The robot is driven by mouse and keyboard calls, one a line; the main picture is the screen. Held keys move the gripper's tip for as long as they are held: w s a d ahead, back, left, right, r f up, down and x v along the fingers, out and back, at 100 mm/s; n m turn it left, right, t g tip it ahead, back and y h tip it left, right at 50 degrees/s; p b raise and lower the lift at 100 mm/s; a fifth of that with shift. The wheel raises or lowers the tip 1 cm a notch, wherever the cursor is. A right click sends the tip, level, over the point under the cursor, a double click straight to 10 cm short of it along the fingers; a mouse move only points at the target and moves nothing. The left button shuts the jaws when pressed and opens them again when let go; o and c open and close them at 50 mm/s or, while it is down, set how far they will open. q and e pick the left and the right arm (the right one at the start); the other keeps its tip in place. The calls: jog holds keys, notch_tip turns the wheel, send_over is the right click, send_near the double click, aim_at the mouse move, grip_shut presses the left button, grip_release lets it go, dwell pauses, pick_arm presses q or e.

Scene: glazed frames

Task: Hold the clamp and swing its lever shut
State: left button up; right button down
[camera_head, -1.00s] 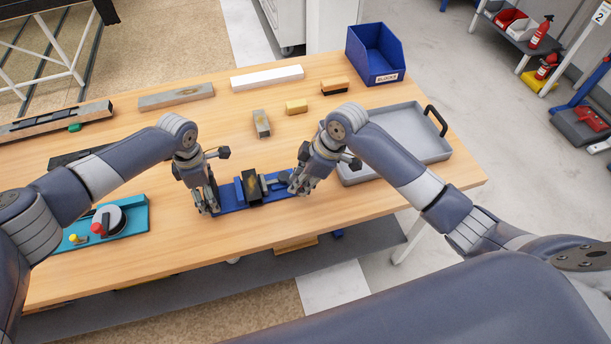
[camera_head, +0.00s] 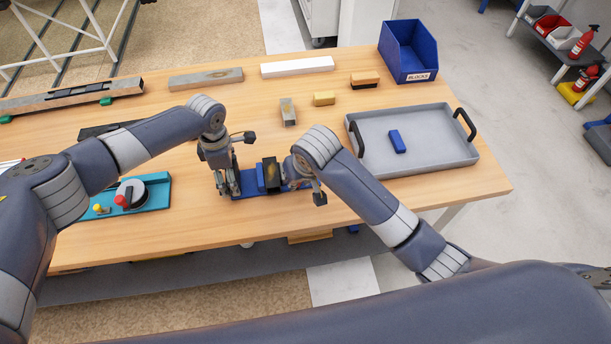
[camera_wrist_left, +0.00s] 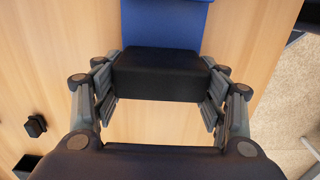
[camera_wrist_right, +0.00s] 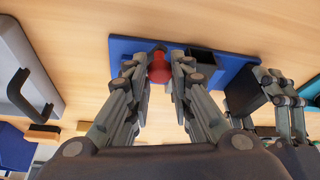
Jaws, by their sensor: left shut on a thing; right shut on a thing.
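The clamp has a blue base plate (camera_head: 296,190) lying on the wooden table, with a dark upright block (camera_head: 271,175) on it. A black end block (camera_wrist_left: 160,75) on the blue plate shows in the left wrist view. My left gripper (camera_head: 230,190) is shut on this black block at the clamp's left end. The red lever knob (camera_wrist_right: 158,68) is between the fingers of my right gripper (camera_wrist_right: 160,85), which is shut on it above the blue plate. In the head view, my right gripper (camera_head: 288,183) hides the knob and most of the lever.
A teal fixture (camera_head: 157,190) with red and yellow knobs stands left of the clamp. A grey tray (camera_head: 440,160) holding a blue block (camera_head: 397,141) lies to the right. A blue bin (camera_head: 408,55) and several bars and blocks stand behind. The table's front edge is close.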

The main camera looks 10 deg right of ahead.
jog(key=shift+w+a+m+h, duration=0.2)
jog(key=shift+a+m, duration=0.15)
jog(key=shift+m, duration=0.2)
jog(key=shift+w+a+m+h, duration=0.2)
jog(key=shift+a+m, duration=0.1)
jog(key=shift+m, duration=0.25)
jog(key=c, duration=1.4)
grip_release()
jog(key=shift+c, duration=0.2)
jog(key=v, duration=1.2)
jog(key=shift+a, duration=0.15)
